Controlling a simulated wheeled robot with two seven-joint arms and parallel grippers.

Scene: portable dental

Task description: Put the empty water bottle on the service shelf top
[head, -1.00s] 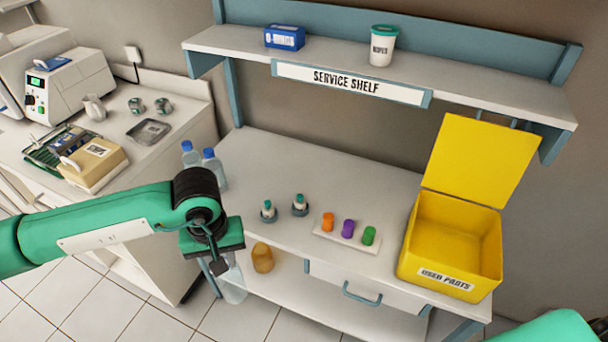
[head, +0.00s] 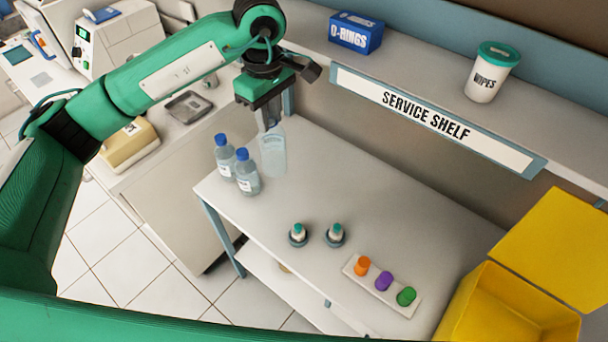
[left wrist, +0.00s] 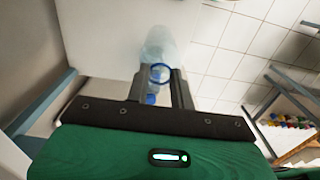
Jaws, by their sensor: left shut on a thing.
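The empty water bottle (head: 273,152) is clear and has no cap. My left gripper (head: 269,118) is shut on its upper end, and the bottle hangs roughly upright behind two capped bottles. In the left wrist view the bottle (left wrist: 157,48) extends from between the fingers (left wrist: 158,88), with a blue ring at its neck. The upper board of the service shelf (head: 420,82), above the "SERVICE SHELF" sign (head: 430,118), is to the right of the gripper. My right gripper is out of view.
A blue O-rings box (head: 355,34) and a wipes tub (head: 492,72) stand on the upper board, with free room between.

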